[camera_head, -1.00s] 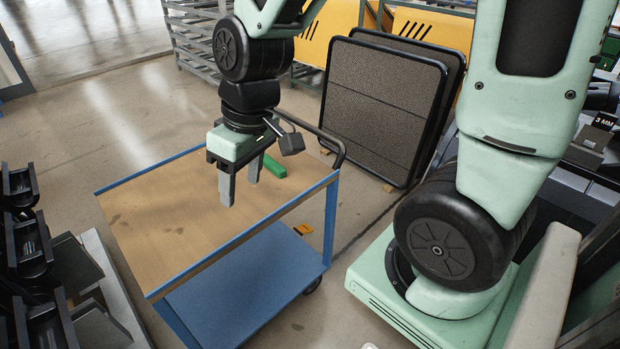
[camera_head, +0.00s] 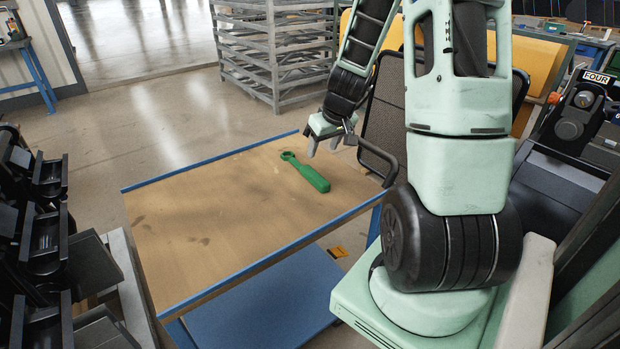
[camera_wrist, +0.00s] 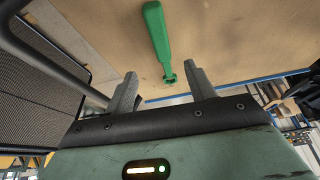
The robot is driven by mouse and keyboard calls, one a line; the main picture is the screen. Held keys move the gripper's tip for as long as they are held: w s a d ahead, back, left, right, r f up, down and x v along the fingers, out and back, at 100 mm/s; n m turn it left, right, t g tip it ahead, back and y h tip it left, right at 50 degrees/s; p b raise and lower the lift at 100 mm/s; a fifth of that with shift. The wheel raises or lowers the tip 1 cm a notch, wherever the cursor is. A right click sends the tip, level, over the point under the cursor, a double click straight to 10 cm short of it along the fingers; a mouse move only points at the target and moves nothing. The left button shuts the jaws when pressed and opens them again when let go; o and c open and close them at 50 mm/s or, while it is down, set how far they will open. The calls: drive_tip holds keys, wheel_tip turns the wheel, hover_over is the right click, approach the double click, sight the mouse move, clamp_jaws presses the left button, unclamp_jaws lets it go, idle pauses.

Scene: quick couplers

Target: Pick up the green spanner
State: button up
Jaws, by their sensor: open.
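The green spanner (camera_head: 308,173) lies flat on the wooden top of the blue cart (camera_head: 215,215), near its back right part. Its ring end points to the back left and its thick handle to the front right. My gripper (camera_head: 325,148) is open and empty, a little behind and to the right of the spanner, with its fingers apart from it. In the wrist view the spanner (camera_wrist: 157,38) shows beyond the fingertips of my gripper (camera_wrist: 164,82), with its small end nearer the gap between them. Nothing is between the fingers.
The cart's black handle (camera_head: 380,160) stands close by on the right. A dark mesh panel (camera_head: 385,110) is behind it. Black holders (camera_head: 40,215) line the left edge. A grey rack (camera_head: 275,50) stands at the back. The rest of the cart top is clear.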

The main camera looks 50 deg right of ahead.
sight(313, 172)
drive_tip(key=b+x, duration=0.1)
drive_tip(key=x, duration=1)
drive_tip(key=shift+w+f, duration=0.25)
drive_tip(key=shift+w, duration=0.1)
drive_tip(key=shift+f+b, duration=0.25)
drive_tip(key=shift+b, duration=0.2)
drive_tip(key=c, duration=1.1)
